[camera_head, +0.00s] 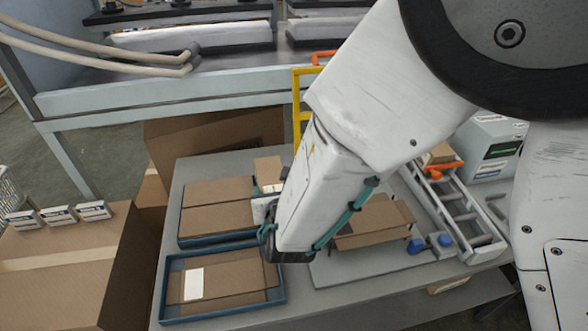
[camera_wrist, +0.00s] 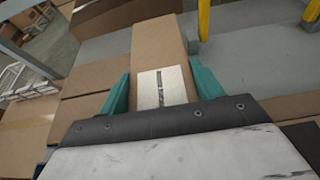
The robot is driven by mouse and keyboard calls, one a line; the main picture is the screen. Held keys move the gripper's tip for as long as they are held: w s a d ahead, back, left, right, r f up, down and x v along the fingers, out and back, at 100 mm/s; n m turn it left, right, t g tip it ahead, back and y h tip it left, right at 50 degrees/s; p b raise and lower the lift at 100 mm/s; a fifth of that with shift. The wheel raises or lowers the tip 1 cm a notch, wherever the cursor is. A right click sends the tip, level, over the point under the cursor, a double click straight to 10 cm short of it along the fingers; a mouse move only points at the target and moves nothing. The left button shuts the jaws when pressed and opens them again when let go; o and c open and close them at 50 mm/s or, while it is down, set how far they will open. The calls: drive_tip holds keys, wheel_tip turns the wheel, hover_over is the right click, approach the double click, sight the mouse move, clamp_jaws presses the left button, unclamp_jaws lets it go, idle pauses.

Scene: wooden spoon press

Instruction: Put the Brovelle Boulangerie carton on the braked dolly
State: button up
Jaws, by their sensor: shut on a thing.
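My gripper (camera_wrist: 162,82) is shut on a brown carton (camera_wrist: 158,42), with one teal finger on each side of it. A white label with a dark stripe is on the carton's near face; its print is too small to read. In the head view, my gripper (camera_head: 268,228) is mostly hidden behind my arm, and a brown carton (camera_head: 267,169) shows just beyond it. Two blue-rimmed frames lie on the grey table with flat cartons in them: a near one (camera_head: 165,292) and a far one (camera_head: 184,243). I cannot tell which thing is the braked dolly.
A flat carton (camera_head: 374,238) lies right of my arm on the grey table (camera_head: 172,215). Blue knobs or wheels (camera_head: 416,246) and a roller track (camera_head: 462,215) are farther right. A large box (camera_head: 62,265) stands left. A yellow frame (camera_head: 297,110) rises behind.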

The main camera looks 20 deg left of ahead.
drive_tip(key=shift+d+f, duration=0.1)
drive_tip(key=shift+f, duration=1.5)
drive_tip(key=shift+f, duration=0.15)
drive_tip(key=o, duration=1.2)
